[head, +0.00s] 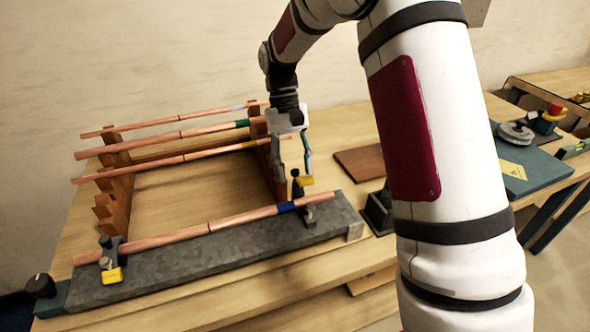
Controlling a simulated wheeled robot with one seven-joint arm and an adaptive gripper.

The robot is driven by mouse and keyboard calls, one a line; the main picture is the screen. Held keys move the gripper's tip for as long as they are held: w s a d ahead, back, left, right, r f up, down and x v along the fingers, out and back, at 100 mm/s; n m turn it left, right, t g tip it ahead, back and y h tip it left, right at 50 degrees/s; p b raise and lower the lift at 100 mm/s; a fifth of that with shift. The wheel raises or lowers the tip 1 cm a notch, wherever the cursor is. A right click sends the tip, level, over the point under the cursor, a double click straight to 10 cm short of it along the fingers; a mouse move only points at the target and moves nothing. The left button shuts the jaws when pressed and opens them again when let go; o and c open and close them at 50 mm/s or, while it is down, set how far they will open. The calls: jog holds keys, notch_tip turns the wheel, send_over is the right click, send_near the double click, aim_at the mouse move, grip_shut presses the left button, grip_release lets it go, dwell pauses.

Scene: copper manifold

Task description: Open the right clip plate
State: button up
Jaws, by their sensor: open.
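The right clip (310,214) sits near the right end of the grey rail (225,262), at the front copper pipe. Its yellow-tabbed plate (306,181) stands up above the pipe, with a dark upright part beside it. My gripper (296,172) points down just above and around this raised part, its two fingers apart. I cannot tell whether a finger touches the plate. The front copper pipe (160,243) lies along the rail and has a blue band (286,207) just left of the right clip. The left clip (108,250) has its yellow tab (111,276) low, in front of the pipe.
Several copper pipes (180,134) lie across brown notched wooden racks (116,190) behind the rail. A brown board (360,162) and a dark block (378,212) are to the right. The table between the racks is clear.

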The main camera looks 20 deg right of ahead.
jog(key=v, duration=0.4)
jog(key=shift+w+r, duration=0.1)
jog(key=shift+r, duration=0.3)
dwell(0.4)
